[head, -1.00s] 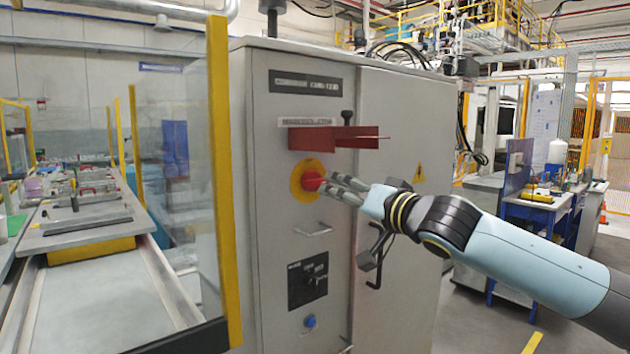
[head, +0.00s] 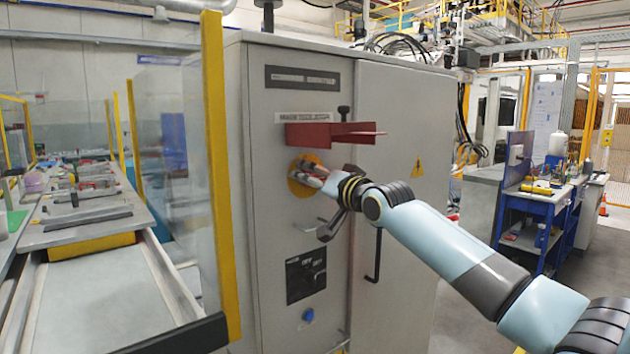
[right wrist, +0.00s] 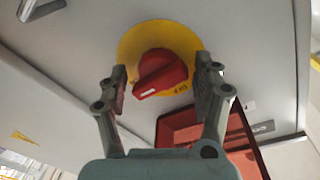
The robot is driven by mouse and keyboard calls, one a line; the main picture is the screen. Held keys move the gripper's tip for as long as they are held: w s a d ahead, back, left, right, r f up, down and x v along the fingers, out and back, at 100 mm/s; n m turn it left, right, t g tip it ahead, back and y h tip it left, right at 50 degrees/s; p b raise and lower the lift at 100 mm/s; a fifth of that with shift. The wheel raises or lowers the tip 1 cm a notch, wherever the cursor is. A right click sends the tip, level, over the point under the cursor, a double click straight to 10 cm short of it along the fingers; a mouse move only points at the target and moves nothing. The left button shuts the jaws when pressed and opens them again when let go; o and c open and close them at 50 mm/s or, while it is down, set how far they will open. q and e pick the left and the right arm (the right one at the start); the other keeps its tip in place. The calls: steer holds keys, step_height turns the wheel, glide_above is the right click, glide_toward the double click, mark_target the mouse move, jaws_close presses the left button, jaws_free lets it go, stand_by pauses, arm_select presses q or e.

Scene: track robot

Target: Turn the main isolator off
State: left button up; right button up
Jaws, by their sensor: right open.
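The main isolator is a red rotary knob (right wrist: 160,73) on a round yellow plate (head: 300,187), mounted on the grey cabinet's narrow front. In the head view my right gripper (head: 312,172) is at the plate and hides most of the knob. In the right wrist view the open fingers (right wrist: 162,80) stand on either side of the knob, with small gaps visible; whether they touch it is unclear. The knob's grip bar looks slightly tilted there. My left gripper is not in view.
A red bracket-like shield (head: 332,133) juts from the cabinet (head: 400,230) just above the knob. Below are a metal handle (head: 325,228), a black switch panel (head: 306,276) and a blue button (head: 308,314). A yellow-framed clear guard (head: 222,180) stands close on the left.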

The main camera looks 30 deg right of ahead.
steer(key=shift+a, duration=0.1)
steer(key=c, duration=1.1)
steer(key=shift+o, duration=0.2)
